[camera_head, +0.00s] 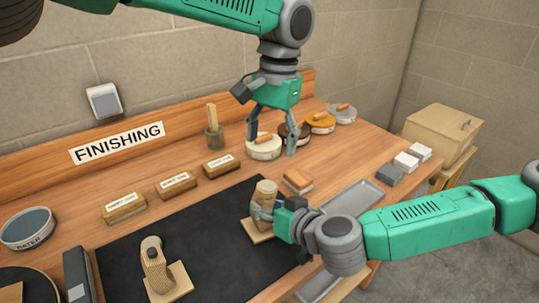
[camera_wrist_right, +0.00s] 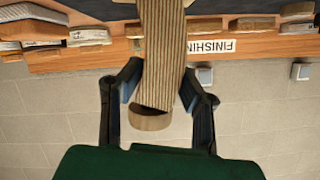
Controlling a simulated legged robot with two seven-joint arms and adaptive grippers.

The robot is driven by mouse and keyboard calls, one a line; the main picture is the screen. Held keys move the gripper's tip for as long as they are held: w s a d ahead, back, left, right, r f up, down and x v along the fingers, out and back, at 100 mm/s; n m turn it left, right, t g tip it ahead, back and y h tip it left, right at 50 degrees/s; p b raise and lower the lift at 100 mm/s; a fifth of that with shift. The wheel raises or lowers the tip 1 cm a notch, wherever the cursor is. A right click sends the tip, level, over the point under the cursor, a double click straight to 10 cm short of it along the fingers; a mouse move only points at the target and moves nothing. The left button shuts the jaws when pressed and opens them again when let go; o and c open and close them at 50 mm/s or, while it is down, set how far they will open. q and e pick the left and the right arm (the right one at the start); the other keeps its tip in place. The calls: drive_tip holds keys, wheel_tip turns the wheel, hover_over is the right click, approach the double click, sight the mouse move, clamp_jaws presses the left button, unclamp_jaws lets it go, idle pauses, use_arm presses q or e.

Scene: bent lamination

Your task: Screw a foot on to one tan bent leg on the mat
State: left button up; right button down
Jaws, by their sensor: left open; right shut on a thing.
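A tan bent leg (camera_head: 265,190) stands on the right part of the black mat (camera_head: 205,230), with a pale square piece (camera_head: 255,232) at its lower end. My right gripper (camera_head: 265,208) is shut on this leg. In the right wrist view the striped leg (camera_wrist_right: 163,60) passes between the two fingers. A second tan bent leg (camera_head: 154,265) stands at the mat's left part, beside or on another pale square piece (camera_head: 177,284). My left gripper (camera_head: 272,140) is open and empty, its fingers around or just above a cream round tin (camera_head: 262,151). No separate foot can be made out.
More round tins (camera_head: 320,122) stand in a row at the back right. Several labelled wooden blocks (camera_head: 176,184) line the mat's far side. A metal tray (camera_head: 350,198) lies right of the mat. A water bowl (camera_head: 28,228) is at the left. The mat's middle is clear.

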drive_tip(key=shift+d+f, duration=0.1)
drive_tip(key=shift+f, duration=0.25)
drive_tip(key=c, duration=1)
unclamp_jaws()
drive_tip(key=shift+c, duration=0.2)
drive_tip(key=shift+w+r, duration=0.1)
drive_tip(key=shift+s+d+r, duration=0.25)
drive_tip(key=shift+s+r, duration=0.05)
drive_tip(key=shift+s, duration=0.1)
drive_tip(key=v, duration=1.1)
drive_tip(key=shift+d+f, duration=0.15)
